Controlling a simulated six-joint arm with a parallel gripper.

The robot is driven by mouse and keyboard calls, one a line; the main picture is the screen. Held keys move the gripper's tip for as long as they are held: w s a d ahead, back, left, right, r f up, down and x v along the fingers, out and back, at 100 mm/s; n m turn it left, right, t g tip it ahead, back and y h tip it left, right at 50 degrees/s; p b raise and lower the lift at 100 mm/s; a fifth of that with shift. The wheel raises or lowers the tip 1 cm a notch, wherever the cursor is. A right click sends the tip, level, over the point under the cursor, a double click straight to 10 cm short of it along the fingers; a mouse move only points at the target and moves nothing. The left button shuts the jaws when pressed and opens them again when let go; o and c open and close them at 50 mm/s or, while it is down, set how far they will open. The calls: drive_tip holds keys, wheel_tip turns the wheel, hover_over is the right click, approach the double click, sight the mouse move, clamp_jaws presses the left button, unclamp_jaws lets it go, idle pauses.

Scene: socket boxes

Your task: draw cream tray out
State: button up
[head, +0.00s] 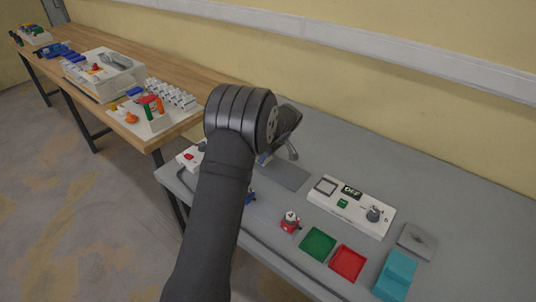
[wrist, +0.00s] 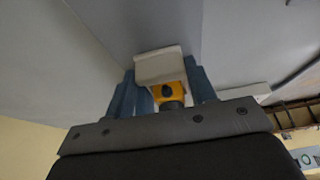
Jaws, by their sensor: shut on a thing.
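In the wrist view my gripper (wrist: 163,88) has its two blue fingers closed around a small cream piece (wrist: 160,66), which I take to be the cream tray. An orange-yellow part with a dark round spot (wrist: 167,92) sits between the fingers, below the cream piece in the picture. In the head view my black arm and wrist hide most of the gripper and the cream tray. A bit of the gripper (head: 266,158) shows beside a dark grey mat (head: 287,177). I cannot tell how far the cream tray is from any housing.
A white console (head: 340,217) with a display and knob stands right of the mat. A green tray (head: 318,244), red tray (head: 347,263), teal block (head: 396,274) and red piece (head: 290,222) lie nearby. A white box (head: 189,158) is partly hidden left of my arm.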

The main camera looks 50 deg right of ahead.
drive_tip(key=s, duration=1.2)
drive_tip(key=shift+s, duration=0.3)
drive_tip(key=o, duration=1.4)
drive_tip(key=shift+s, duration=0.1)
drive_tip(key=shift+r, duration=0.15)
drive_tip(key=v, duration=1.7)
